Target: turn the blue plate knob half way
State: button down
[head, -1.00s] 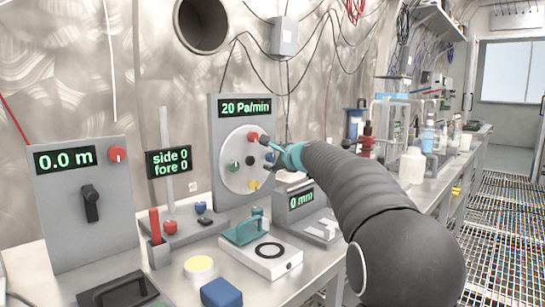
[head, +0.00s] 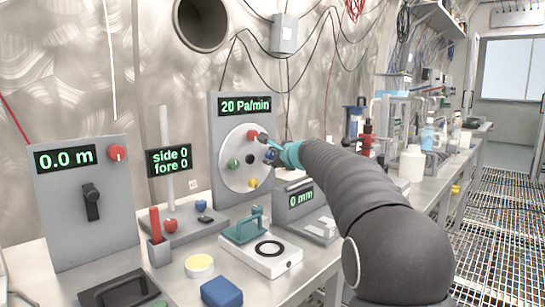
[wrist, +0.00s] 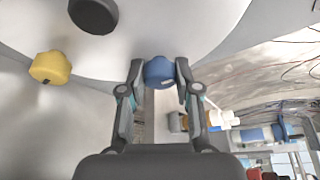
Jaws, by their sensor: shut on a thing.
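The round light plate (head: 236,178) is set in an upright grey panel (head: 227,115) whose display reads 20 Pa/min. The plate carries a red knob (head: 252,135), a green knob (head: 233,163), a yellow knob (head: 252,183), a black centre piece (head: 250,158) and the blue knob (head: 270,156) at its right side. My gripper (wrist: 158,75) is shut on the blue knob, which shows between the two fingertips in the wrist view (wrist: 159,69). The yellow knob (wrist: 50,67) and black centre piece (wrist: 94,14) also show there. My arm comes in from the right in the head view.
Left of the panel stand a joystick unit (head: 170,222) and a grey box with a lever (head: 85,195). Below are a white unit with a black ring (head: 262,258), a blue block (head: 221,293) and a 0 mm display unit (head: 300,197). Bottles stand further right.

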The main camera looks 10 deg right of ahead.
jog(key=shift+r, duration=0.1)
jog(key=shift+m+g+y+p, duration=0.3)
jog(key=shift+m+g+p, duration=0.3)
jog(key=shift+m+p, duration=0.5)
jog(key=m+g+y, duration=0.1)
jog(key=m, duration=0.1)
jog(key=m+g, duration=0.1)
jog(key=shift+w+d+m+y, duration=0.1)
jog(key=shift+m+y, duration=0.3)
jog(key=m+g+y, duration=0.1)
jog(key=m+y, duration=0.1)
jog(key=m, duration=0.1)
jog(key=shift+m, duration=0.3)
jog(key=shift+m+g+y, duration=0.7)
jog(key=shift+m+y, duration=0.3)
jog(key=shift+m, duration=0.6)
jog(key=c, duration=0.8)
grip_release()
